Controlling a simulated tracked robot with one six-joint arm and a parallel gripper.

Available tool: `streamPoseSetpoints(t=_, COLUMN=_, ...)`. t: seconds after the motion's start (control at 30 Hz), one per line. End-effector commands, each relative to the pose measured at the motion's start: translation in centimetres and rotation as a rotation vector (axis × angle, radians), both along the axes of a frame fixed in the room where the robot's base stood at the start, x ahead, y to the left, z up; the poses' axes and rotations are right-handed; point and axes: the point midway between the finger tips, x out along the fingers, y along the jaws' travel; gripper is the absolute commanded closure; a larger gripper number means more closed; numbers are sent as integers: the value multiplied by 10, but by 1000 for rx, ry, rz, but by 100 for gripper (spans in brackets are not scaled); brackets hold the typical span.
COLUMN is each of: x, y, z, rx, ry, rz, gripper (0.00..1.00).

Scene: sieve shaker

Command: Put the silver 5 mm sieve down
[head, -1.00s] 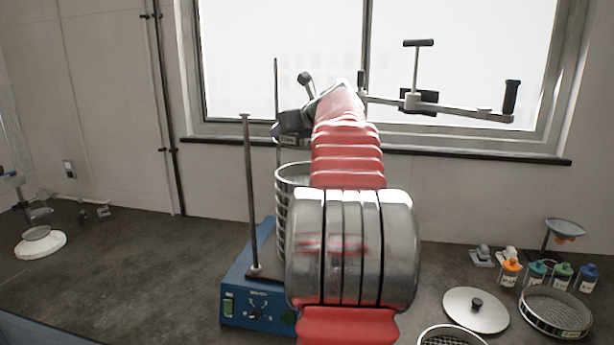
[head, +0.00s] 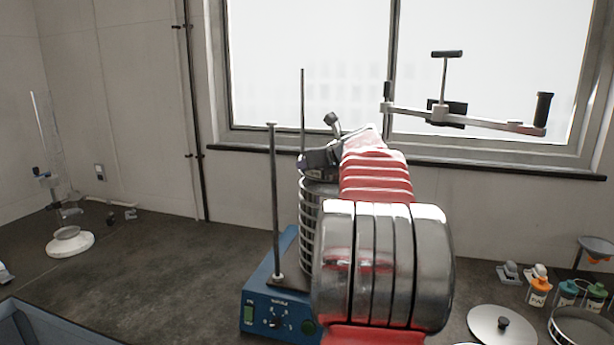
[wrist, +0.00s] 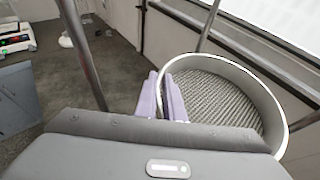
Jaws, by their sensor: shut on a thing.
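The silver sieve (wrist: 222,96) fills the right of the wrist view, a round pan with a woven mesh floor and a bright rim. The purple jaws of my gripper (wrist: 173,100) are shut on its near-left rim. In the head view my gripper (head: 318,162) is at the top of the silver sieve stack (head: 308,225) on the blue shaker (head: 268,303), between the upright rods. The held sieve is mostly hidden there by the gripper and arm, so I cannot tell whether it rests on the stack. Its size label is not readable.
The shaker's front rod (head: 276,200) stands close left of the stack. A clamp bar with a handle (head: 445,112) shows to the upper right. A lid (head: 502,325), another sieve (head: 583,328) and several bottles sit at right.

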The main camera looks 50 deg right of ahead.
Motion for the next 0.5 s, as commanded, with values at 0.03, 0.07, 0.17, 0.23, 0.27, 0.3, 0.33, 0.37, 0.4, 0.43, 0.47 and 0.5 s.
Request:
streamPoseSetpoints(t=0.03, x=0, y=0, z=-6, rx=1, ry=1, rz=0, gripper=100)
streamPoseSetpoints(t=0.07, x=0, y=0, z=-11, rx=2, ry=1, rz=-1, gripper=100)
streamPoseSetpoints(t=0.17, x=0, y=0, z=-24, rx=2, ry=2, rz=0, gripper=100)
streamPoseSetpoints(t=0.23, x=0, y=0, z=-30, rx=1, ry=0, rz=-1, gripper=100)
streamPoseSetpoints(t=0.27, x=0, y=0, z=-32, rx=0, ry=0, rz=-1, gripper=100)
streamPoseSetpoints(t=0.3, x=-1, y=0, z=-33, rx=-2, ry=1, rz=-1, gripper=100)
streamPoseSetpoints(t=0.33, x=0, y=0, z=-33, rx=-2, ry=1, rz=-1, gripper=100)
streamPoseSetpoints(t=0.37, x=0, y=0, z=-34, rx=-2, ry=1, rz=-1, gripper=100)
streamPoseSetpoints(t=0.4, x=0, y=0, z=-33, rx=-1, ry=0, rz=-1, gripper=100)
streamPoseSetpoints(t=0.43, x=0, y=0, z=-34, rx=-1, ry=0, rz=-1, gripper=100)
streamPoseSetpoints(t=0.47, x=0, y=0, z=-34, rx=0, ry=0, rz=-1, gripper=100)
streamPoseSetpoints(t=0.5, x=0, y=0, z=-34, rx=0, ry=1, rz=-1, gripper=100)
